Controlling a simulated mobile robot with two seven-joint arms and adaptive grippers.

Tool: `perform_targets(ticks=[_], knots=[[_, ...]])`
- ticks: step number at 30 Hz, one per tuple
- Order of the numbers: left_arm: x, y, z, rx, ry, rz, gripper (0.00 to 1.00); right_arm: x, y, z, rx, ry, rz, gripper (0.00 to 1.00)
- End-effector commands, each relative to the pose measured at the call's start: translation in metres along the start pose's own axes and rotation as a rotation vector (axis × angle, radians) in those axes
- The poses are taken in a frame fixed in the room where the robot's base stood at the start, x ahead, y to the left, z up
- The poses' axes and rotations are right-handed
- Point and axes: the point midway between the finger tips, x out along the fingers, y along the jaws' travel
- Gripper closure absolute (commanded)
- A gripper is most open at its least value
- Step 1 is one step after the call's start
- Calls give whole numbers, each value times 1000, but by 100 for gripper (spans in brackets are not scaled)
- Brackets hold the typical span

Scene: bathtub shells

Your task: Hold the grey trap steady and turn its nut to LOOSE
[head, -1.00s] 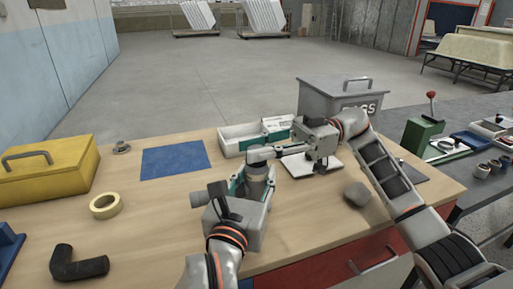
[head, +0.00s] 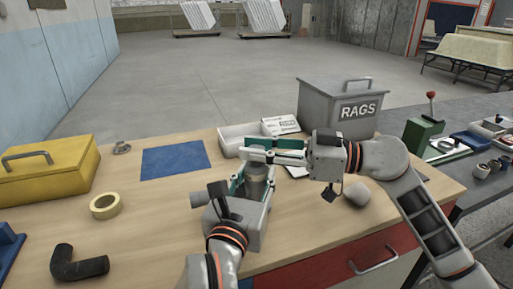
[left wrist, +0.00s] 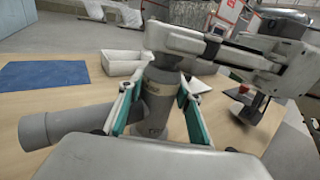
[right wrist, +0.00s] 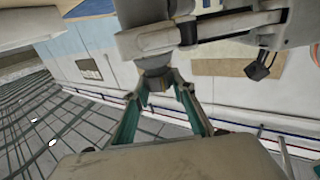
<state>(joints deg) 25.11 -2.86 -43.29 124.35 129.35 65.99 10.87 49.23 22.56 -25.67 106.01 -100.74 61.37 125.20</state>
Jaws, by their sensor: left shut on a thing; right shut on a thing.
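The grey trap (head: 259,188) stands upright on the wooden workbench, with its side pipe (head: 200,198) pointing left. It also shows in the left wrist view (left wrist: 163,112). My left gripper (head: 252,186) is shut around the trap's body, one teal-padded finger on each side. My right gripper (head: 262,152) comes in level from the right and is shut on the grey nut at the trap's top. In the right wrist view the nut (right wrist: 156,80) sits between its fingertips. The nut is mostly hidden in the head view, and I cannot read any LOOSE mark.
A white tray (head: 236,140) stands just behind the trap, with a grey RAGS bin (head: 325,103) behind right. A grey lump (head: 357,193) lies right. A yellow toolbox (head: 45,170), tape roll (head: 105,206) and black elbow pipe (head: 78,264) lie left. A blue mat (head: 175,160) lies flat.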

Motion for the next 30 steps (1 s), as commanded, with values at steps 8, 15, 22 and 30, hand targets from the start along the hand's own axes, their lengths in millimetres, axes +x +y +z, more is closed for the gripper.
perform_targets(ticks=[8, 15, 22, 30], knots=[[0, -1, 0, 0, -1, -3, 91, 1, -2, 5, 4, -6, 186, 97], [0, -2, 0, -1, -1, -3, 91, 4, -4, 5, 8, -1, 319, 97], [0, -2, 0, 0, -1, -4, 91, 5, -5, 4, 8, -1, 417, 97], [0, -3, 0, 0, -2, -6, 91, 4, -4, 4, 11, -1, 484, 97]])
